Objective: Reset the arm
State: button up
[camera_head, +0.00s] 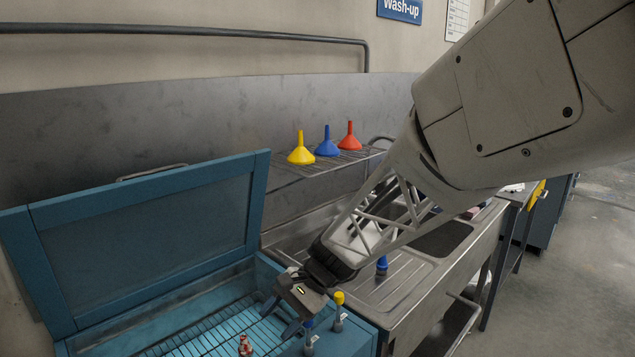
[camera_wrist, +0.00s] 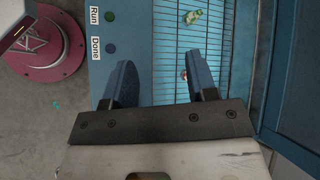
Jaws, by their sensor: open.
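My gripper (camera_head: 281,318) hangs at the lower middle of the head view, over the right side of the open blue washer tank (camera_head: 160,328). Its fingers point down toward the rack inside. In the wrist view my gripper (camera_wrist: 161,78) shows two dark blue fingers set wide apart, with nothing held between them. The blue rim of the tank and part of its wire rack (camera_wrist: 172,40) lie beyond them. My arm comes down from the upper right of the head view and crosses in front of the sink.
The tank's lid (camera_head: 150,225) stands open at left. A small red item (camera_head: 245,346) and a green one (camera_wrist: 192,17) lie in the tank. Yellow-topped (camera_head: 339,310) and blue-topped (camera_head: 309,335) fittings stand close to my gripper. Yellow (camera_head: 301,152), blue (camera_head: 327,145) and red (camera_head: 349,140) funnels stand on a wire shelf.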

jog(key=s+d+r+n+t+h, duration=0.2)
jog(key=s+d+r+t+h, duration=0.1)
jog(key=s+d, duration=0.6)
jog(key=s+d+r+n+t+h, duration=0.3)
jog(key=s+d, duration=0.6)
jog(key=d, duration=0.8)
jog(key=shift+s+r+t+h, duration=0.3)
jog(key=shift+r+h, duration=0.3)
jog(key=shift+h, duration=0.6)
